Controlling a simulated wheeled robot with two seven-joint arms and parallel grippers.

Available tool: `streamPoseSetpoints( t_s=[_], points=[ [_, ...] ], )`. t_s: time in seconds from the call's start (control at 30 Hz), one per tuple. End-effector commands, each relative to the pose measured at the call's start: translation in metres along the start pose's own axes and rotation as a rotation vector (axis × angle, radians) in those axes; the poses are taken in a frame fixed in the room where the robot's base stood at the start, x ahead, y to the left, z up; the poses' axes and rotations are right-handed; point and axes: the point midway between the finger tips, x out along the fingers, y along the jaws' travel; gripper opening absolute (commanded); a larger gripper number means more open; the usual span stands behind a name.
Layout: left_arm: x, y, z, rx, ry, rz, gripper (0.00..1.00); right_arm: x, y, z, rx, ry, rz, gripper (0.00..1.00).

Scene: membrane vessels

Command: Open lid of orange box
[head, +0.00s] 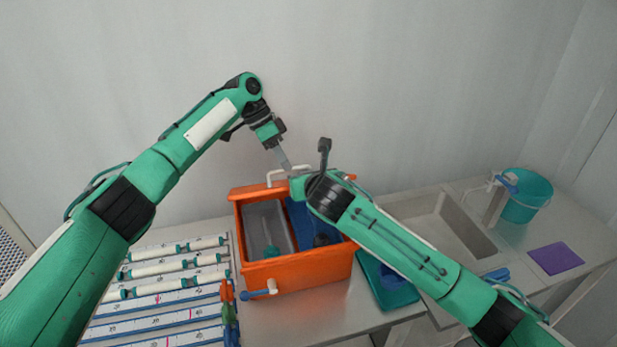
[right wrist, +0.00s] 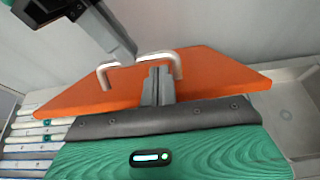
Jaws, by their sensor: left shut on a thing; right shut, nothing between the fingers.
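The orange box (head: 300,270) stands on the bench with its top open. Inside are a grey container (head: 268,226) and something blue (head: 300,218). Its orange lid (head: 247,190) is at the back edge, clear of the opening, seen nearly edge-on. The lid's white handle (head: 276,176) also shows in the right wrist view (right wrist: 104,76). My left gripper (head: 286,165) is shut on this handle. My right gripper (right wrist: 157,86) is shut and empty, close in front of the lid; whether it touches is unclear. In the head view my right arm hides it and part of the box.
A valve with a blue end (head: 262,290) sticks out of the box front. White tubes (head: 175,265) lie on the left. A green tray (head: 385,285) stands right of the box, then a sink (head: 445,225), a teal bucket (head: 528,195) and a purple mat (head: 556,258).

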Motion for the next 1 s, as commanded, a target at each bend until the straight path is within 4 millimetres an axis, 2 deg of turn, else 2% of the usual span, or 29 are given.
streamPoseSetpoints(
  t_s=[0.03,0.2,0.47,0.73,0.77,0.83,1.0],
  points=[
    [0.005,-0.007,0.008,-0.015,-0.007,-0.009,0.00,0.000,0.000,-0.001,0.000,0.000,0.000,0.00],
    [0.005,-0.007,0.008,-0.015,-0.008,-0.009,0.00,0.001,0.000,0.001,0.000,-0.001,0.000,0.00],
    [0.005,-0.007,0.008,-0.015,-0.008,-0.009,0.00,0.006,0.000,0.016,-0.001,-0.002,0.000,0.00],
    [0.005,-0.007,0.008,-0.015,-0.008,-0.009,0.00,0.006,0.000,0.016,0.000,-0.001,0.000,0.00],
    [0.005,-0.007,0.008,-0.015,-0.008,-0.010,0.18,0.006,0.000,0.016,0.000,-0.001,0.000,0.00],
    [0.004,-0.006,0.008,-0.015,-0.007,-0.009,0.32,0.006,0.000,0.016,0.000,0.000,0.000,0.00],
    [0.003,-0.005,0.005,-0.010,-0.006,-0.008,0.34,0.006,0.000,0.015,0.000,0.002,0.000,0.00]
  ],
)
